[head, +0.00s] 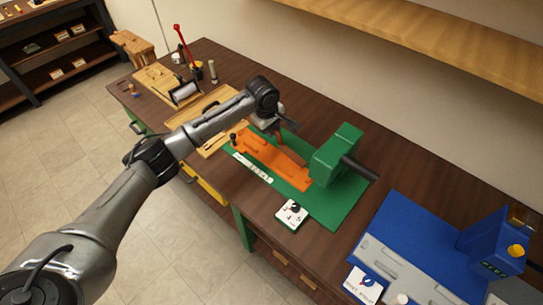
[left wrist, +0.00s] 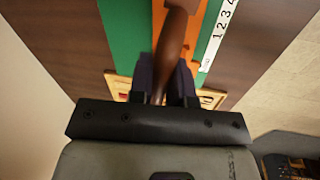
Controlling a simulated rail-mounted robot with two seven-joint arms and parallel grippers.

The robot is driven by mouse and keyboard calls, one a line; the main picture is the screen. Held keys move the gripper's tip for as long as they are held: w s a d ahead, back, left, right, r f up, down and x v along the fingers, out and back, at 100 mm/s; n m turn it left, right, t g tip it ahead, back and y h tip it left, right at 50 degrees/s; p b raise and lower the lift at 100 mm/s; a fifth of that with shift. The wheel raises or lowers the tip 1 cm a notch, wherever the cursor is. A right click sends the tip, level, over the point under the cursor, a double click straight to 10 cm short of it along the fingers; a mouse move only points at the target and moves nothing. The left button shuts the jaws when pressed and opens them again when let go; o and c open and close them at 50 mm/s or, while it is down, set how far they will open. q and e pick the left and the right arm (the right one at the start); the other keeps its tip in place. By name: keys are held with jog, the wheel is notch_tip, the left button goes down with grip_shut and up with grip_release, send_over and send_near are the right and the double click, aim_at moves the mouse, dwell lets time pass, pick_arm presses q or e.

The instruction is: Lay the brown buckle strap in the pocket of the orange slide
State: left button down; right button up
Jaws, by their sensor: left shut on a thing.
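The brown buckle strap (left wrist: 175,35) is between the fingers of my left gripper (left wrist: 167,85) in the left wrist view, its far part reaching out past the fingertips. In the head view my left gripper (head: 277,128) is over the back of the orange slide, shut on the strap, which is mostly hidden there. The orange slide (head: 285,172) lies on the green base, pointing at the green machine (head: 337,152); a strip of the slide (left wrist: 209,40) shows beside the strap in the wrist view. Its pocket is hard to make out. My right gripper is not in view.
A white numbered strip (head: 253,168) runs along the slide. A card (head: 291,214) lies by the green base. A blue machine (head: 490,243) stands on a blue mat at right. Wooden boards (head: 157,80) and a red lever (head: 182,45) are at the far left end.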

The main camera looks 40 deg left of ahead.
pick_arm(q)
jog(key=shift+n, duration=0.6)
send_near(273, 155)
jog(key=shift+w+d+f, duration=0.1)
jog(key=shift+w+f, duration=0.1)
jog(key=shift+f, duration=0.65)
jog(key=shift+w+f, duration=0.15)
jog(key=shift+f, duration=0.7)
jog(key=shift+w+d+f, duration=0.1)
jog(key=shift+w+f, duration=0.1)
jog(key=shift+f, duration=0.65)
jog(key=shift+f, duration=0.1)
jog(key=c, duration=1.1)
grip_release()
jog(key=shift+o, duration=0.2)
jog(key=shift+a, duration=0.1)
notch_tip(273, 155, up, 12)
jog(key=s, duration=0.2)
jog(key=shift+s, duration=0.15)
